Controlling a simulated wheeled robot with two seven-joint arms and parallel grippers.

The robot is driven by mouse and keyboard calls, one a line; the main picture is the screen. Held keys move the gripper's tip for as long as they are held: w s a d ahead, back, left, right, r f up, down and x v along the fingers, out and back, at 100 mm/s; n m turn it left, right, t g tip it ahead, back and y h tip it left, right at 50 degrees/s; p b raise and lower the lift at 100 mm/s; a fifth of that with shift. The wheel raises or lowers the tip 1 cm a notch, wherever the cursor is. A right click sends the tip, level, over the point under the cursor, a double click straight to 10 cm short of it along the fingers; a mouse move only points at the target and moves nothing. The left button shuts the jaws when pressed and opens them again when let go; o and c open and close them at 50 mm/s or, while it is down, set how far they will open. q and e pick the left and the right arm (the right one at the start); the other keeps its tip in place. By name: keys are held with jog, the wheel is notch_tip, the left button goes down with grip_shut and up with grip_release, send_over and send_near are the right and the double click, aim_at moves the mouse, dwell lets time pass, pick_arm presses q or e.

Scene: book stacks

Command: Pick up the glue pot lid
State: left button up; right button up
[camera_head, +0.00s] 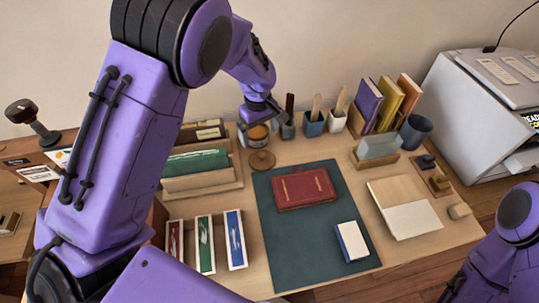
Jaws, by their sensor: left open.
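The glue pot (258,133) is a small round jar with an orange-brown band, standing near the back of the table. A brown round lid with a knob (262,160) lies on the table just in front of the pot. My left gripper (264,116) is open above the pot, pointing down, and hides the pot's top. It is apart from the lid, and I cannot tell whether it touches the pot. My right arm (510,235) shows at the lower right; its gripper is out of view.
Cups holding brushes and tools (314,123) stand right of the pot. A file rack (197,163) stands left. A green mat (300,240) bears a red book (303,188) and a small blue-and-white book (352,241). Upright books (385,104) and a grey machine (468,100) stand right.

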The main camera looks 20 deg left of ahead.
aim_at(262, 155)
pick_arm(q)
jog(key=shift+w+f, duration=0.1)
jog(key=shift+f, duration=0.7)
jog(key=f+p, duration=0.1)
jog(key=f, duration=0.8)
jog(key=shift+d, duration=0.2)
jog(key=shift+f, duration=0.35)
jog(key=c, duration=0.7)
